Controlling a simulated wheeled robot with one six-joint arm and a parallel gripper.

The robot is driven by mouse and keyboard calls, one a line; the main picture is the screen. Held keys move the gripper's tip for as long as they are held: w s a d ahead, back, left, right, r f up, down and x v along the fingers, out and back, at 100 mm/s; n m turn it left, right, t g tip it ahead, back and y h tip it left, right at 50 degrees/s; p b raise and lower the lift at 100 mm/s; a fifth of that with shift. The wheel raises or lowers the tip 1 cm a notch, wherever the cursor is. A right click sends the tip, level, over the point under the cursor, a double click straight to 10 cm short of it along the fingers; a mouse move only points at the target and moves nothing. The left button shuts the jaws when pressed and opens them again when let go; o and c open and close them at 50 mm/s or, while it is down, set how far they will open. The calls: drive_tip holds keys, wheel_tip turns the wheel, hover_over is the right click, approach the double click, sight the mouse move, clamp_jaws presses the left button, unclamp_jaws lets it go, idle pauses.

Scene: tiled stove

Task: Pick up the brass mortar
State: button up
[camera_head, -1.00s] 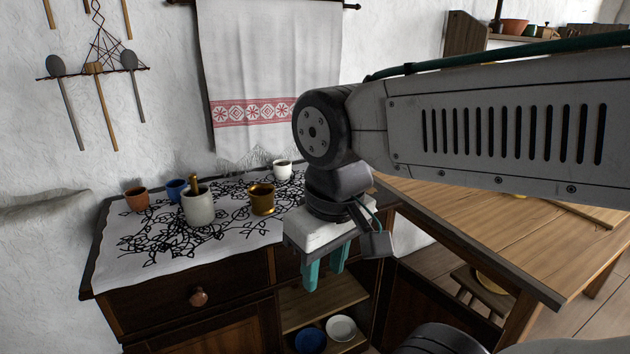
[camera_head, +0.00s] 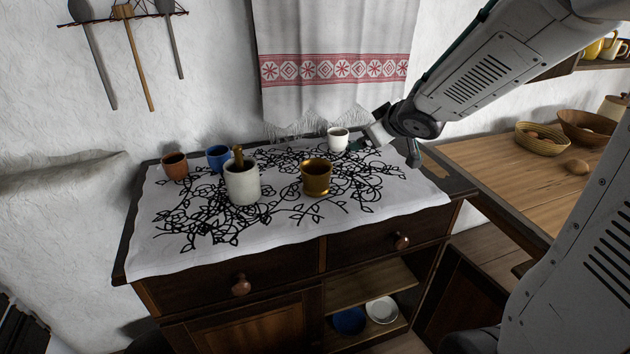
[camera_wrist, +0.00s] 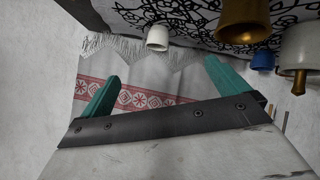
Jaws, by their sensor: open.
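The brass mortar (camera_head: 316,178) stands upright on the cloth-covered cabinet top, right of the white mortar (camera_head: 242,184). In the wrist view, which looks inverted, the brass mortar (camera_wrist: 243,22) is at the top right, cut by the edge. My gripper (camera_head: 357,145) is behind and to the right of it, near the white cup (camera_head: 338,139). In the wrist view its teal fingers (camera_wrist: 161,70) are wide apart with nothing between them but the wall towel behind. The gripper is apart from the brass mortar.
A wooden pestle (camera_head: 238,155) stands in the white mortar. A blue cup (camera_head: 218,157) and a terracotta cup (camera_head: 174,165) stand at the back left. The front of the patterned cloth (camera_head: 270,232) is clear. A wooden table (camera_head: 510,170) with baskets is at right.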

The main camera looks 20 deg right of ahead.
sight(316, 172)
drive_tip(key=a+f+n+y, duration=0.1)
drive_tip(key=a+f+y, duration=0.1)
drive_tip(key=f+y, duration=0.1)
drive_tip(key=w+a+f+n+g+y, duration=0.1)
drive_tip(key=a+f+n+y, duration=0.1)
drive_tip(key=f+y, duration=0.1)
drive_tip(key=w+a+f+n+y, duration=0.1)
drive_tip(key=a+f+y, duration=0.2)
drive_tip(key=shift+w+a+f+n+g+y, duration=0.1)
drive_tip(key=shift+n+g+y, duration=0.2)
drive_tip(key=shift+n, duration=0.1)
drive_tip(key=x, duration=0.7)
drive_tip(key=shift+s+a+f, duration=0.15)
drive_tip(key=shift+s+a, duration=0.05)
drive_tip(key=shift+a, duration=0.35)
drive_tip(key=c, duration=1.7)
drive_tip(key=shift+c, duration=1.3)
